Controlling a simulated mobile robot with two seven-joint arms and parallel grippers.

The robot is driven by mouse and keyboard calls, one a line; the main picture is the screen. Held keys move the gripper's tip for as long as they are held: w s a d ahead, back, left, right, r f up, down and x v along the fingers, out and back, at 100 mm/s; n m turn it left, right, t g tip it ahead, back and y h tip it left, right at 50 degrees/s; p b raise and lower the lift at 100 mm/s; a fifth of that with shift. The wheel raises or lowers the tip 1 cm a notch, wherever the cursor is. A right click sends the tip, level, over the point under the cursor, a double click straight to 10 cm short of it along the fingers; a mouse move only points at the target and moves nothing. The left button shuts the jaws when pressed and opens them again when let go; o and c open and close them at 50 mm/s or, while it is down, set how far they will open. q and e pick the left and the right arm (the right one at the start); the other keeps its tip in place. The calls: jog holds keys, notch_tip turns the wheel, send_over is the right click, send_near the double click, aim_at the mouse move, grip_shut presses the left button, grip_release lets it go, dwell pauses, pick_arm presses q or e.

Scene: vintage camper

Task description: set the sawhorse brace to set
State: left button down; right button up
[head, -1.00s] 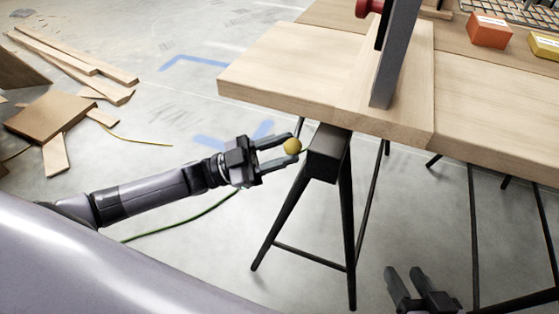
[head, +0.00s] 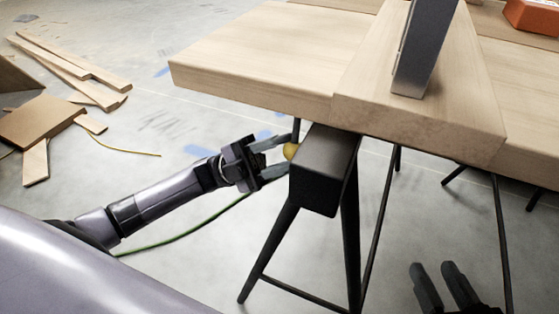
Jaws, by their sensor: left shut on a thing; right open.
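The sawhorse (head: 325,172) is black, with a box-shaped head and splayed legs, and stands under the wooden tabletop. A yellow ball-shaped knob (head: 290,151) sits at the left side of its head, on a dark upright rod. I take this knob and rod for the brace handle. My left gripper (head: 280,158) is at the knob, its two fingers on either side and shut on it. The knob is partly hidden by the fingers and the sawhorse head. My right gripper (head: 441,280) is open and empty at the lower right, below the tabletop and away from the knob.
The thick wooden tabletop (head: 262,58) overhangs just above my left gripper. A grey metal piece (head: 420,50) stands on it, with an orange box (head: 534,15) behind. Planks (head: 75,75) and a green cable (head: 190,229) lie on the floor at left.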

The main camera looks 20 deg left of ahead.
pick_arm(q)
jog(key=shift+w+d+r+m, duration=0.15)
jog(key=shift+r+m, duration=0.1)
jog(key=shift+m, duration=0.15)
jog(key=c, duration=0.7)
grip_release()
jog(key=shift+f, duration=0.1)
jog(key=v, duration=0.7)
